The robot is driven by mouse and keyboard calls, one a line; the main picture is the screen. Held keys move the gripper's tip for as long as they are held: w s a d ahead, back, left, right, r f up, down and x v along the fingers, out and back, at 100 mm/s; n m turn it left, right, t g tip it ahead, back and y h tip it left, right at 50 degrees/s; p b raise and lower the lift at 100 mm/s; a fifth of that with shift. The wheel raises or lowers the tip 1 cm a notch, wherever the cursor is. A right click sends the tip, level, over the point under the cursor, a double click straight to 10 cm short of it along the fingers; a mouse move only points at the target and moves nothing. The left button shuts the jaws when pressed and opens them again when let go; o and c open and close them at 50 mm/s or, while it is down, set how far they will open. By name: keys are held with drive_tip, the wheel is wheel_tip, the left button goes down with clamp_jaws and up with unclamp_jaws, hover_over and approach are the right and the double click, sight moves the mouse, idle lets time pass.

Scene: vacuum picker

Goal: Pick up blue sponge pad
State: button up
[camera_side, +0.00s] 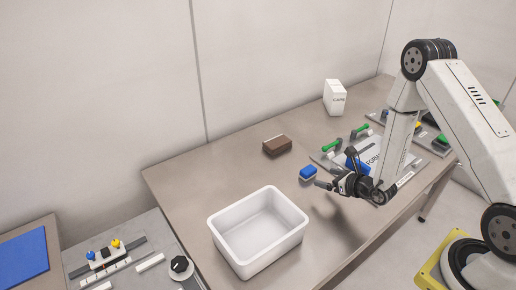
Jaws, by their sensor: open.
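The blue sponge pad (308,173) is a small blue block with a lighter lower edge, lying on the table. My gripper (322,184) is black and open, close to the pad on its right and near side. A gap between the fingertips and the pad is hard to judge from this angle. Nothing shows between the fingers. Another blue part (354,163) shows just behind my gripper's wrist, partly hidden by it.
A white bin (221,243) stands at the table's near left. A brown block (277,146) lies behind the pad, and a white box (335,98) stands farther back. Grey fixtures with green handles (361,130) lie to the right.

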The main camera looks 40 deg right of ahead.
sight(313, 172)
drive_tip(key=shift+d+f+h, duration=0.15)
drive_tip(key=shift+d+h, duration=0.25)
drive_tip(key=shift+w, duration=0.1)
drive_tip(key=shift+x, duration=1.2)
drive_tip(key=shift+x, duration=2.65)
drive_tip(key=c, duration=1)
drive_tip(key=shift+c, duration=0.2)
